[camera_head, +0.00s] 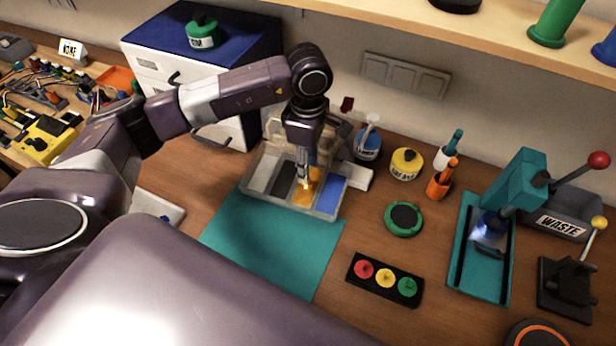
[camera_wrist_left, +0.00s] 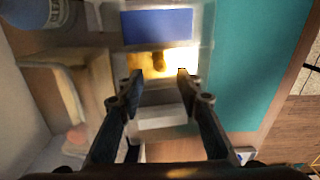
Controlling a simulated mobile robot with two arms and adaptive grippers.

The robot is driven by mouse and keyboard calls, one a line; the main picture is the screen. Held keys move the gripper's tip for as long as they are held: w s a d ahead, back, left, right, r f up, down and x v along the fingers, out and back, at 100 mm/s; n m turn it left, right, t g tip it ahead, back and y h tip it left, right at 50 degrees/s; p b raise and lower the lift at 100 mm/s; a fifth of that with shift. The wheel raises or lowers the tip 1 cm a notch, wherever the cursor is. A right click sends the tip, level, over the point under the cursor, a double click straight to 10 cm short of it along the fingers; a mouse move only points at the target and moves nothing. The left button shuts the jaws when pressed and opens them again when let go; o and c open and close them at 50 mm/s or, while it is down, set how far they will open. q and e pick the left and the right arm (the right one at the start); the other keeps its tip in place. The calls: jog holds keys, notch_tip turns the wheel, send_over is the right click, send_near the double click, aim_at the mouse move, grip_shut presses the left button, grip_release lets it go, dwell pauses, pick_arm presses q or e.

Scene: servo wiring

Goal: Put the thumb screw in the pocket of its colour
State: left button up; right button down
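A clear tray (camera_head: 325,212) has pockets with a pale, a dark, a yellow (camera_head: 305,194) and a blue floor (camera_head: 329,197). In the left wrist view the blue pocket (camera_wrist_left: 157,26) is at the top, with the brightly lit yellow pocket (camera_wrist_left: 185,57) below it. A small yellow thumb screw (camera_wrist_left: 158,62) appears in the yellow pocket; how it rests is hard to tell. My left gripper (camera_head: 304,184) points down at the yellow pocket. In the wrist view its fingertips (camera_wrist_left: 159,74) are apart, with the screw just beyond the gap. My right gripper is out of view.
A teal mat (camera_head: 262,240) lies in front of the tray. A blue-lidded jar (camera_head: 367,143), a yellow jar (camera_head: 407,163) and a green round tin (camera_head: 403,218) stand to the right. A teal press (camera_head: 524,180) and a waste bin (camera_head: 570,215) are farther right.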

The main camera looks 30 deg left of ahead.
pick_arm(q)
notch_tip(320, 180, up, 7)
jog(key=b, duration=0.1)
dwell(0.3)
